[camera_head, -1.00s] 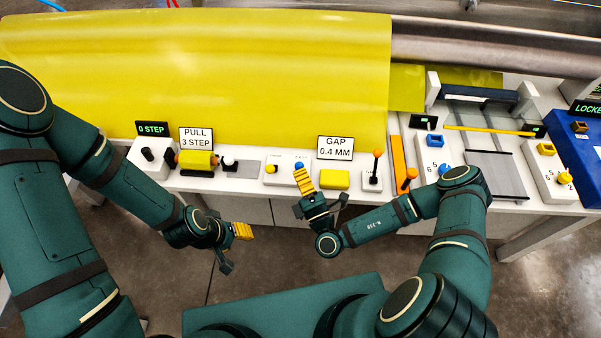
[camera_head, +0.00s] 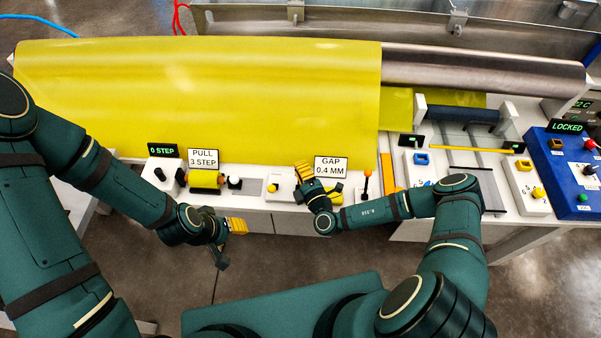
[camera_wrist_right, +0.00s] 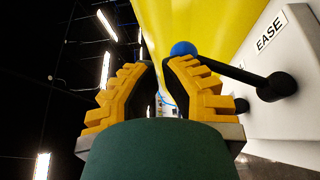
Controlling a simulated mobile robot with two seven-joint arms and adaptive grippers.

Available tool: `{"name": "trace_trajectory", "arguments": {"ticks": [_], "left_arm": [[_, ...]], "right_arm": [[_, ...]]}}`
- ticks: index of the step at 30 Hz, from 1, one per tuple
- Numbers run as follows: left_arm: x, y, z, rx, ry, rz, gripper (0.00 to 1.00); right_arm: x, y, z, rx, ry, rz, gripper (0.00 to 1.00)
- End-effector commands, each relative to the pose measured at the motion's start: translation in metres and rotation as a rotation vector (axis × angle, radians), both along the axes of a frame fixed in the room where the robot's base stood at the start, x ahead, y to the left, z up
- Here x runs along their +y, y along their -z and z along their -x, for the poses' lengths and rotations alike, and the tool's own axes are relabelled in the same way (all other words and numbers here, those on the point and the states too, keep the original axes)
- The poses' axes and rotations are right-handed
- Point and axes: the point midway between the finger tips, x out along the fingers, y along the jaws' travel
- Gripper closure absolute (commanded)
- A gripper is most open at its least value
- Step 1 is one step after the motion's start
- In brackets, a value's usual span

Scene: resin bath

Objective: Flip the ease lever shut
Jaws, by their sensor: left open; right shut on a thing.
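The ease lever (camera_wrist_right: 230,69) shows in the right wrist view as a black rod with a blue ball knob (camera_wrist_right: 183,48), running from a dark pivot on a white panel marked EASE (camera_wrist_right: 270,30). My right gripper (camera_wrist_right: 158,70) has its yellow fingers drawn close, with the knob just at the tip of the right-hand finger. What lies between the fingers is hard to see. In the head view my right gripper (camera_head: 302,172) covers the lever, at the panel left of the GAP sign (camera_head: 331,167). My left gripper (camera_head: 230,242) is open and empty, in front of the bench.
A yellow sheet (camera_head: 200,95) hangs behind the controls. Left stand the PULL sign (camera_head: 201,158) and a yellow roller (camera_head: 206,180). An orange-topped lever (camera_head: 366,178) stands right of the GAP sign. A blue box (camera_head: 560,175) with a LOCKED display is far right.

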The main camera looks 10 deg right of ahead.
Motion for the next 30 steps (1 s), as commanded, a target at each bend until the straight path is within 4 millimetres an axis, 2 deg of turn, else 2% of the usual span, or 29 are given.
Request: {"name": "trace_trajectory", "arguments": {"ticks": [12,30], "left_arm": [[0.000,-0.003,0.000,0.000,0.000,0.001,0.53],[0.000,-0.003,0.000,-0.001,0.000,0.001,0.53]], "right_arm": [[-0.006,0.003,-0.020,-0.005,0.004,0.001,1.00],[-0.010,0.003,-0.025,-0.007,0.011,0.003,1.00]]}}
